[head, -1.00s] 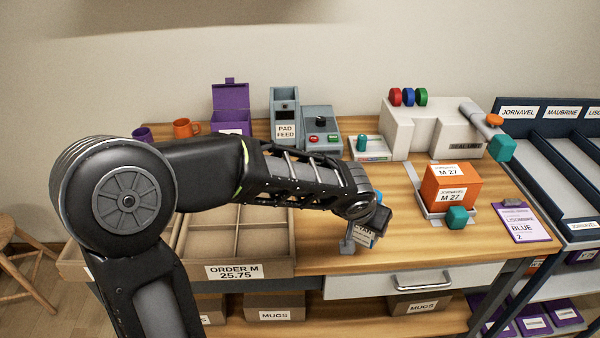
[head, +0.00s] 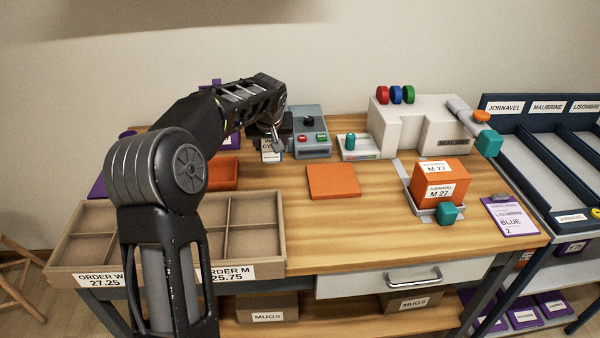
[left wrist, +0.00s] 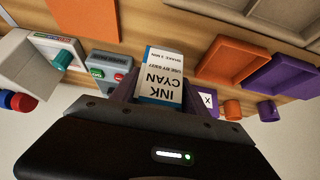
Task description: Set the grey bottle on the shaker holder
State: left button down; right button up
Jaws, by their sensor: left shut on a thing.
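My left gripper (head: 274,138) is shut on a bottle (head: 271,152) at the back of the bench. In the left wrist view the bottle (left wrist: 161,78) shows a white label with a blue edge reading INK CYAN; the label and gripper hide most of its body, so its grey colour is not clear. It is just left of a grey machine (head: 312,148) with a black knob and red and green buttons, which also shows in the left wrist view (left wrist: 108,70). I cannot tell which part is the shaker holder or whether the bottle touches anything. My right gripper is not in view.
An orange pad (head: 333,182) lies mid-bench. An orange tray (head: 222,178) and divided box (head: 270,240) are at left. A white unit with a teal knob (head: 350,141), the sealing machine (head: 400,125) and an orange box (head: 440,182) are to the right. The front middle is clear.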

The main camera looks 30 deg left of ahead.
aim_at(270, 156)
pick_arm(q)
jog(key=shift+a+r, duration=0.15)
jog(key=shift+a, duration=0.2)
jog(key=shift+f, duration=2.5)
jog(key=shift+f, duration=2.5)
jog(key=shift+f, duration=0.1)
